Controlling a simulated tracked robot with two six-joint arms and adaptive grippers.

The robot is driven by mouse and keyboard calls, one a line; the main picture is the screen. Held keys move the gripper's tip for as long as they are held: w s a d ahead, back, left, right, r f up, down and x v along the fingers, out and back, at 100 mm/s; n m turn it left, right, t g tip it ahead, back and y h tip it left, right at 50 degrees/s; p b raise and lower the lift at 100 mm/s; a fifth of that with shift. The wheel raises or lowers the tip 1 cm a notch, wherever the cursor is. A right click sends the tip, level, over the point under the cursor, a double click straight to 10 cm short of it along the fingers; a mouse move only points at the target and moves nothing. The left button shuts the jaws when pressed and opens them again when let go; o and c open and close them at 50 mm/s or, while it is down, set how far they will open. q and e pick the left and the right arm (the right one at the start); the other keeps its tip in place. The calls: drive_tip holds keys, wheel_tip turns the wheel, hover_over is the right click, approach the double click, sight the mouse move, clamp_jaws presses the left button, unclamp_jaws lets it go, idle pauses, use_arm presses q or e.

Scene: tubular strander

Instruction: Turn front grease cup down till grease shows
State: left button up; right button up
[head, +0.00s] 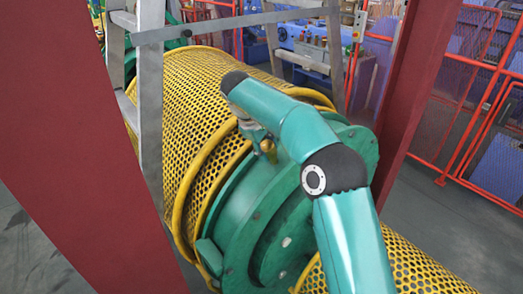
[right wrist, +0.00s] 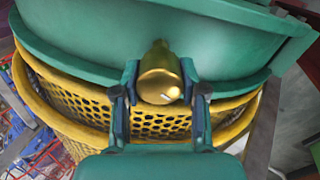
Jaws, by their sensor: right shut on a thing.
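The front grease cup is a small brass cup (head: 268,146) on top of the green bearing housing (head: 236,215). In the right wrist view the brass cup (right wrist: 160,88) stands in the middle, its rounded end towards the camera and its narrower part against the green housing (right wrist: 90,40). My right gripper (head: 258,136) reaches down to the cup from above. In the right wrist view my right gripper (right wrist: 160,74) has one finger on each side of the cup and is shut on it. My left gripper is not in view.
Yellow perforated guards (head: 185,90) lie behind and in front of the housing. A grey ladder-like frame (head: 148,100) stands at left. Red posts (head: 90,130) and (head: 418,85) flank the machine. Orange fencing (head: 470,75) runs along the right, with clear floor before it.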

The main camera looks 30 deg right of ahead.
sight(266, 146)
drive_tip(key=m, duration=0.6)
drive_tip(key=shift+s+f, duration=0.2)
drive_tip(key=m, duration=0.4)
drive_tip(key=shift+a+f+m+b, duration=0.1)
drive_tip(key=shift+m+b, duration=0.35)
drive_tip(key=shift+m, duration=1.25)
drive_tip(key=o, duration=1.1)
drive_tip(key=shift+o, duration=0.2)
drive_tip(key=shift+r, duration=0.2)
drive_tip(key=shift+r, duration=0.15)
drive_tip(key=shift+v, duration=3.55)
